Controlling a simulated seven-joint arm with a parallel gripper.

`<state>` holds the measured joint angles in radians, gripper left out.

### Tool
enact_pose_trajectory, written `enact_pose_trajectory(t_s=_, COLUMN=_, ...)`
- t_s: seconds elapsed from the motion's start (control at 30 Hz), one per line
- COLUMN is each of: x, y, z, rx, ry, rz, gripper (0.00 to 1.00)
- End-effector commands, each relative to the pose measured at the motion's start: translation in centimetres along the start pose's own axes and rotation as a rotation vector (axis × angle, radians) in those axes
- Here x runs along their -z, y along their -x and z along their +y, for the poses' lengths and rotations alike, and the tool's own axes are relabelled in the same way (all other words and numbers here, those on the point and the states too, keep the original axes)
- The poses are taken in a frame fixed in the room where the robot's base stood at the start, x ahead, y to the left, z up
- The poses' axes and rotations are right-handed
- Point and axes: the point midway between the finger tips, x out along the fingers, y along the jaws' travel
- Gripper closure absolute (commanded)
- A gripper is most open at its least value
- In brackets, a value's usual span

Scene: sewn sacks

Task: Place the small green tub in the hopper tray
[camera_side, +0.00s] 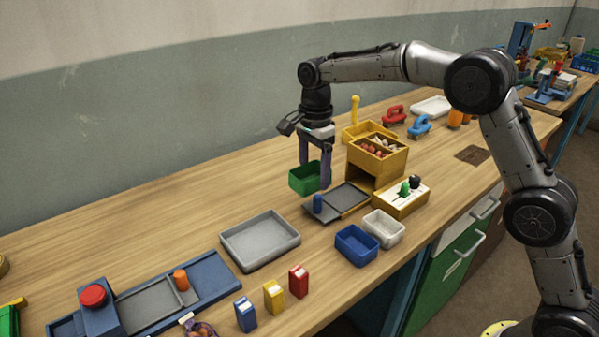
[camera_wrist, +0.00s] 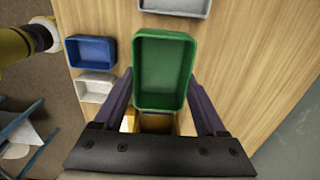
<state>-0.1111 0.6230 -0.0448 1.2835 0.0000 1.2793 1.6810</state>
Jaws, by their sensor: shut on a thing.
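The small green tub (camera_side: 304,178) is held upright between the fingers of my gripper (camera_side: 315,171), and it appears raised above the bench. In the wrist view the empty green tub (camera_wrist: 163,70) sits between the two purple fingers of my gripper (camera_wrist: 159,92). The yellow hopper (camera_side: 376,160), holding small red and pale pieces, stands just right of the tub. The dark grey hopper tray (camera_side: 347,197) extends from the hopper's open front, with a blue cylinder (camera_side: 318,204) at its left end. In the wrist view, the tub and gripper mostly hide the hopper area.
Blue tub (camera_side: 356,246) and white tub (camera_side: 384,228) stand in front of the hopper tray. A yellow box with levers (camera_side: 401,199) is right of it. A large grey tray (camera_side: 260,240) lies to the left. The bench behind the green tub is clear.

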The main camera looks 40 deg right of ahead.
Motion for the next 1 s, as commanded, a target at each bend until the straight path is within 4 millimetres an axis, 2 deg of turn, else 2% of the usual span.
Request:
enact_pose_trajectory(t_s=0.1, x=0.2, y=0.7, z=1.5, rx=0.0, ry=0.0, rz=0.0, gripper=0.87)
enact_pose_trajectory(t_s=0.3, x=0.3, y=1.2, z=2.8, rx=0.001, ry=0.013, rz=0.0, gripper=0.87)
enact_pose_trajectory(t_s=0.43, x=0.7, y=0.4, z=4.2, rx=-0.019, ry=0.077, rz=0.001, gripper=0.87)
enact_pose_trajectory(t_s=0.8, x=8.5, y=1.9, z=11.5, rx=-0.025, ry=0.064, rz=-0.003, gripper=0.87)
enact_pose_trajectory(t_s=0.9, x=9.8, y=2.5, z=12.7, rx=-0.015, ry=0.03, rz=-0.002, gripper=0.87)
enact_pose_trajectory(t_s=1.0, x=10.6, y=3.0, z=12.9, rx=-0.004, ry=0.008, rz=-0.001, gripper=0.87)
